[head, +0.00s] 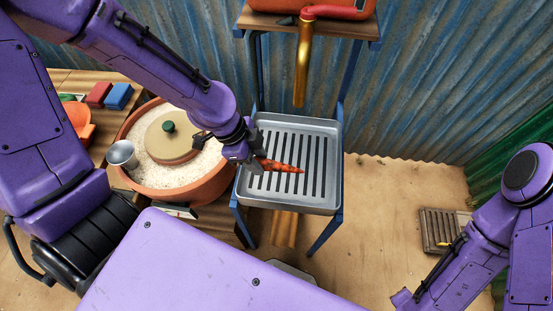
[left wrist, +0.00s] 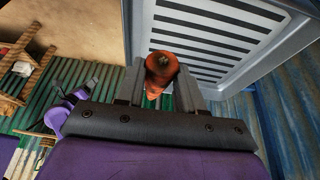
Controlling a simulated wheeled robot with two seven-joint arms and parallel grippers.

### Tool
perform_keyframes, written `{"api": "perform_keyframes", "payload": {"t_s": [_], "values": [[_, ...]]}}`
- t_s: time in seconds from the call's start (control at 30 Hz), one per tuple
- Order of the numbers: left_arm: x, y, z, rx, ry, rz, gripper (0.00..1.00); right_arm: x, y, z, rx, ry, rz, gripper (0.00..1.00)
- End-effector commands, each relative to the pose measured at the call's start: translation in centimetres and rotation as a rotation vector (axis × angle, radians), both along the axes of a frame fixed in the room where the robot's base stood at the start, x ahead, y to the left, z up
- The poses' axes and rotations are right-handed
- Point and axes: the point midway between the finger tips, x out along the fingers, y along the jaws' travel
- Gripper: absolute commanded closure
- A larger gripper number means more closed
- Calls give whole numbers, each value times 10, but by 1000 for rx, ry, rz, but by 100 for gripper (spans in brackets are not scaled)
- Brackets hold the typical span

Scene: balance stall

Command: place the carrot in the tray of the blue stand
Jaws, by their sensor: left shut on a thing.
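The orange carrot (head: 280,166) is in the grip of my left gripper (head: 250,160), which is shut on its thick end. The carrot's tip points right, over the slotted metal tray (head: 325,190) of the blue stand (head: 325,237). In the left wrist view the carrot (left wrist: 161,68) shows end-on between the fingers (left wrist: 160,85), with the tray (left wrist: 285,38) beyond it. I cannot tell whether the carrot touches the tray floor. My right arm (head: 480,240) is at the lower right; its gripper fingers do not show clearly.
A terracotta bowl (head: 128,135) of white grains, with a round lid (head: 165,150) and a metal cup (head: 121,154), stands left of the tray. A brass spout (head: 302,65) hangs above the tray's back. A crate (head: 437,230) sits on the ground at right.

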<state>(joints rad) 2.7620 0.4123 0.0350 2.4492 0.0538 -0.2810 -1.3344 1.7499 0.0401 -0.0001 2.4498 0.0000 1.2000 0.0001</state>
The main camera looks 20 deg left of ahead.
Motion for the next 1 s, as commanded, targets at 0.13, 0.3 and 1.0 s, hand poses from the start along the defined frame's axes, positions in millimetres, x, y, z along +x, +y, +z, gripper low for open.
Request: {"api": "perform_keyframes", "payload": {"t_s": [0.13, 0.3, 1.0], "values": [[25, -1, -10, 0, 3, 1, 98, 0, 0, 3, 0, 0, 0, 57], [57, -4, -35, 0, 6, 2, 98, 0, 0, 7, 0, 0, 0, 57], [95, -6, -111, 0, -1, 1, 98, 0, 0, 24, 0, 0, 0, 57]]}}
